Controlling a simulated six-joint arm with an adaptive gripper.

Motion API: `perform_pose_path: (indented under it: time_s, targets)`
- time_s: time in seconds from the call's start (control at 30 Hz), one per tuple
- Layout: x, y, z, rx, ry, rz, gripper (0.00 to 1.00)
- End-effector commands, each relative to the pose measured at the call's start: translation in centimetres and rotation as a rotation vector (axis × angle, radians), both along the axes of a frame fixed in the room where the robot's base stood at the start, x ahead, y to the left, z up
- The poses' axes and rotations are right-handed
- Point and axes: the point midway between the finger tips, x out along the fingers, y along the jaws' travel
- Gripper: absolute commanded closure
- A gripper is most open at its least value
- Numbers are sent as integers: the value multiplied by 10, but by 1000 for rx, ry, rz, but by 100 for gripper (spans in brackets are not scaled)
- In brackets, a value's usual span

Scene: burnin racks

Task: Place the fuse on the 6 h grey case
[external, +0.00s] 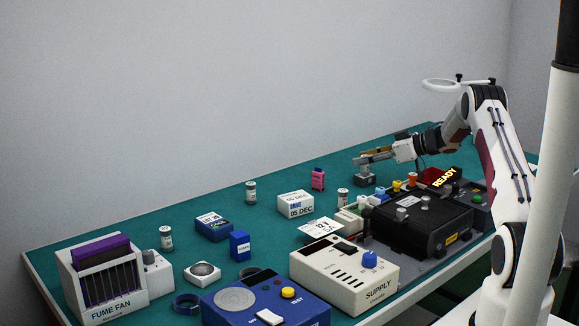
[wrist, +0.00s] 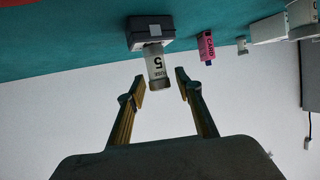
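A fuse (wrist: 158,66), a pale cylinder with grey end caps and a "5" on its label, stands on a small dark grey case (wrist: 138,42) in the wrist view, which looks upside down. My gripper (wrist: 160,80) is open, with one finger on each side of the fuse's free end and a small gap visible on both sides. In the external view my gripper (external: 373,157) is just above the grey case (external: 364,180) at the far part of the bench. The fuse cannot be made out there. No "6 h" marking is readable on the case.
A pink card block (external: 318,179) stands left of the case. Similar cylinders (external: 251,192) stand along the bench. A black unit with a lit READY sign (external: 440,177), a cream supply box (external: 343,275) and a white 05 DEC box (external: 296,205) are nearer. Green bench is clear at back left.

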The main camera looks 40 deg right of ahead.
Motion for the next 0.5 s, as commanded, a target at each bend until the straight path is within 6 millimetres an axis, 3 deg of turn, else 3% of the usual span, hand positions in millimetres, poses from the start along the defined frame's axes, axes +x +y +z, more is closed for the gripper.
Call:
perform_pose_path:
  time_s: [0.5]
  targets:
    - [-2,-1,5,0,0,-1,64]
